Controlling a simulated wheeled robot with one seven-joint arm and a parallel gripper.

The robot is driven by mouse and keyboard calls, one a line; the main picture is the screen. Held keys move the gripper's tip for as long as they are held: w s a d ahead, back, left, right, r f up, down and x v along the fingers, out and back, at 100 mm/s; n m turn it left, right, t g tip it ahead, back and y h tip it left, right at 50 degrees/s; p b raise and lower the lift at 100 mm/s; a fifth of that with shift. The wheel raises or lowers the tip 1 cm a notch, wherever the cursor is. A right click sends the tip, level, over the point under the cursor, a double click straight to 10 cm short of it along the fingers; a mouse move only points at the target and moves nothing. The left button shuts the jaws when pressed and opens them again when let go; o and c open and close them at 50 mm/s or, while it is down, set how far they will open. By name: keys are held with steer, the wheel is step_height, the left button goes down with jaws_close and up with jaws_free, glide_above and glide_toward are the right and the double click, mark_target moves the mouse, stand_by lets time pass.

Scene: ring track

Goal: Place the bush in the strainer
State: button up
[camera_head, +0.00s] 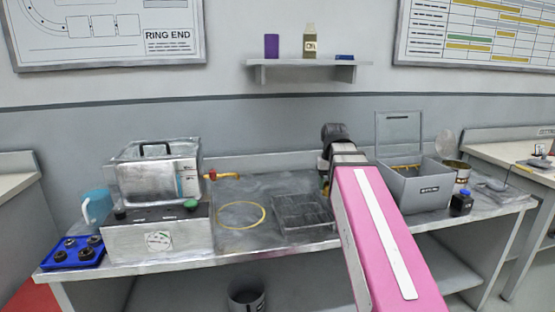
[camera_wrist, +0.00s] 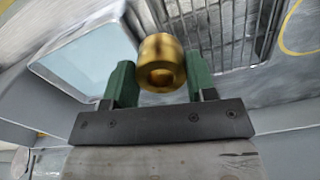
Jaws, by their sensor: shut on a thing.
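The brass bush (camera_wrist: 161,63) is a short gold cylinder with a hole in its end. My gripper (camera_wrist: 157,82) is shut on it, with one green finger on each side. In the wrist view the bush is above the bench, between a grey box and a wire-grid tray (camera_wrist: 215,28). In the head view my pink arm hides the gripper and bush. The wire-grid tray (camera_head: 302,212) lies flat on the bench, left of my arm. The grey box (camera_head: 414,188) stands right of my arm with its lid raised. I cannot tell for sure which thing is the strainer.
A yellow ring (camera_head: 241,215) lies left of the grid tray. A metal tank (camera_head: 155,178) stands farther left, with a blue tray (camera_head: 73,252) at the bench's left end. A tin (camera_head: 458,173) and dark bottle (camera_head: 461,203) stand right of the grey box.

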steer(key=w+a+m, duration=0.8)
steer(key=w+a, duration=0.2)
steer(key=w, duration=0.2)
steer(key=w+d+f, duration=0.2)
steer(key=d, duration=0.1)
steer(key=w+d+f, duration=0.1)
steer(key=d+f, duration=0.1)
steer(key=d, duration=0.1)
steer(key=w+d+f, duration=0.2)
steer(key=d+f, duration=0.1)
steer(key=shift+w+d+f, duration=0.1)
steer(key=shift+w+d, duration=0.25)
steer(key=shift+f, duration=2)
steer(key=shift+f, duration=0.1)
steer(key=o, duration=1.3)
